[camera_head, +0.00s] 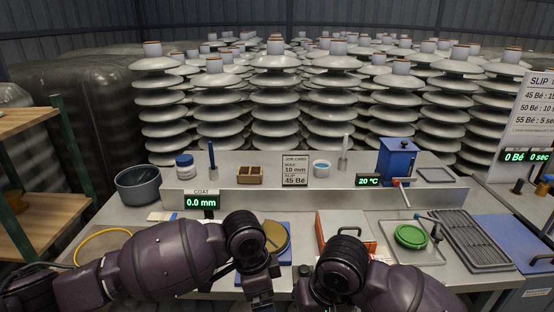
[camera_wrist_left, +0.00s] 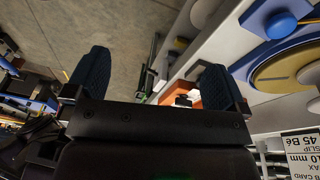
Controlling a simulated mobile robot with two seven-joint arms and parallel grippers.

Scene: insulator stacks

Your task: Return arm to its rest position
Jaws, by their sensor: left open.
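My left arm (camera_head: 170,257) comes in from the left and reaches across the front of the bench, with its wrist bent downward. My left gripper (camera_head: 260,300) points down at the bench's front edge, partly cut off by the bottom of the picture. In the left wrist view its two dark fingers (camera_wrist_left: 152,80) stand wide apart with nothing between them. My right arm (camera_head: 385,290) comes in from the lower right. My right gripper (camera_head: 306,294) is close beside the left one, mostly hidden by its own wrist, so its opening does not show.
A brass-coloured disc (camera_head: 277,237) on a blue base lies just behind the left wrist. An orange-and-white box (camera_head: 335,228) is behind the right wrist. A yellow ring (camera_head: 100,238) lies near the left arm. Insulator stacks (camera_head: 275,100) fill the back.

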